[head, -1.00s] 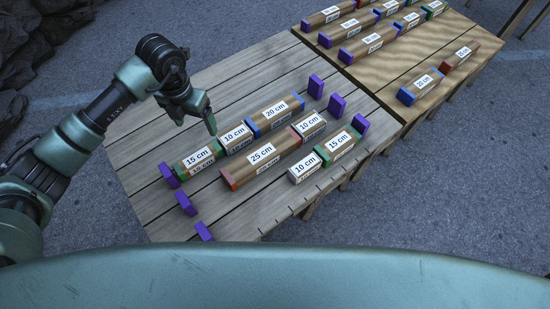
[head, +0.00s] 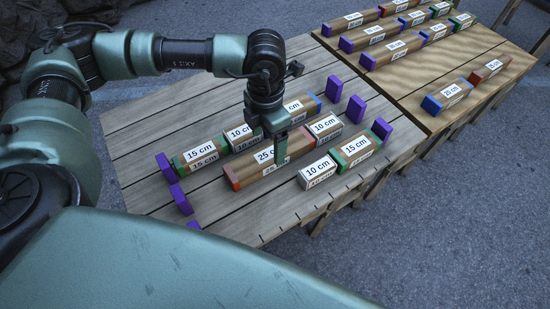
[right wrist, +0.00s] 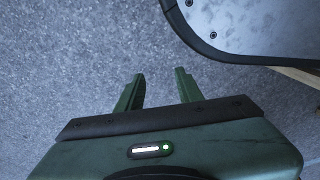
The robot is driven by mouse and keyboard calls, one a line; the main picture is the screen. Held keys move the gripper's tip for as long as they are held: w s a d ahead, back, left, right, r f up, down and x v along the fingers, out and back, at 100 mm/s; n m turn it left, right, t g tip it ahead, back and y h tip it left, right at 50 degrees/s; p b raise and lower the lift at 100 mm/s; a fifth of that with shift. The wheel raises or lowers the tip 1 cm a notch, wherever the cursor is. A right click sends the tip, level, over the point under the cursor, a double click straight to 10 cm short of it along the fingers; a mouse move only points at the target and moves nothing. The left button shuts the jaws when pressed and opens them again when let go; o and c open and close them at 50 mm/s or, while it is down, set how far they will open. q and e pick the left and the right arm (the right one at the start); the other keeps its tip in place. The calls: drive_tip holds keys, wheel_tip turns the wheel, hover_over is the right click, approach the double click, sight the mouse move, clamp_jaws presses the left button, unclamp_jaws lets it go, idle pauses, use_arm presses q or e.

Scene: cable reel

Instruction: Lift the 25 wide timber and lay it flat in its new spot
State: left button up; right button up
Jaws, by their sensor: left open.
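The 25 cm timber (head: 248,171) has red ends and lies in the middle row of the near table, between the other timbers. My left gripper (head: 281,155) is open, pointing down over its right half. It hides part of the timber and its label. I cannot tell whether the fingers are around the timber or just above it. In the right wrist view my right gripper (right wrist: 157,90) has its fingers spread apart with nothing between them, over grey ground.
A 15 cm timber (head: 199,152), a 10 cm (head: 238,137) and a 20 cm (head: 312,104) form the row behind. In front are a 10 cm (head: 318,172) and a 15 cm timber (head: 358,148). Purple blocks (head: 356,109) stand at the row ends. A second table (head: 440,70) holds more timbers.

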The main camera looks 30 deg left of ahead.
sight(270, 153)
use_arm(q)
drive_tip(key=f, duration=0.2)
drive_tip(key=w+f, duration=0.1)
drive_tip(key=f, duration=0.2)
drive_tip(key=shift+f, duration=0.15)
clamp_jaws()
